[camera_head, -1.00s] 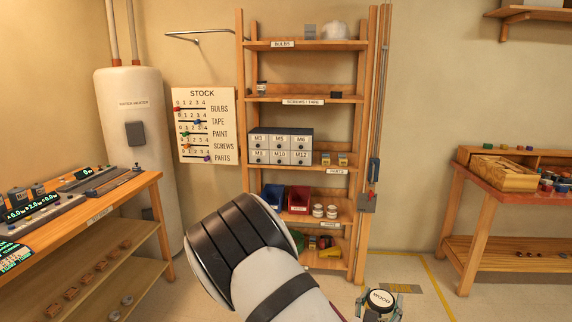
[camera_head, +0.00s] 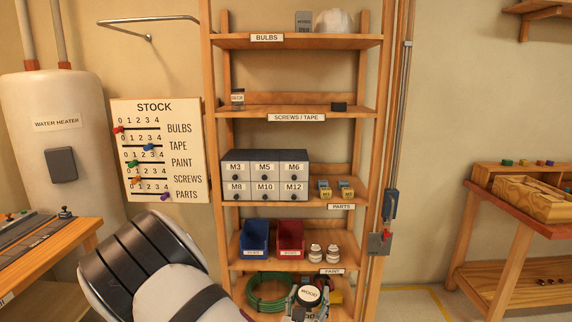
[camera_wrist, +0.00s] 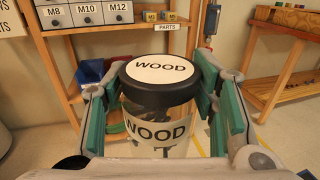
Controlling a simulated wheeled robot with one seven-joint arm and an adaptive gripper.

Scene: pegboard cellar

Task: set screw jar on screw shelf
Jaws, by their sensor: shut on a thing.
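The jar (camera_wrist: 158,100) is clear with a black rim and a white lid labelled WOOD. Dark contents show through its side. My gripper (camera_wrist: 160,120) is shut on it, with green-padded fingers on both sides, and holds it upright. In the head view the jar (camera_head: 308,296) is at the bottom, in front of the lowest shelves, partly cut off by the frame. The shelf labelled SCREWS / TAPE (camera_head: 275,110) is second from the top. It holds a small jar (camera_head: 237,100) at its left end and a small black item (camera_head: 339,106) at the right.
Above is the BULBS shelf (camera_head: 350,41). Below are the PARTS shelf with drawers (camera_head: 265,177) and a shelf with a blue bin (camera_head: 254,238), a red bin (camera_head: 290,239) and white pots. The middle of the SCREWS / TAPE shelf is clear. A workbench (camera_head: 500,207) stands right.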

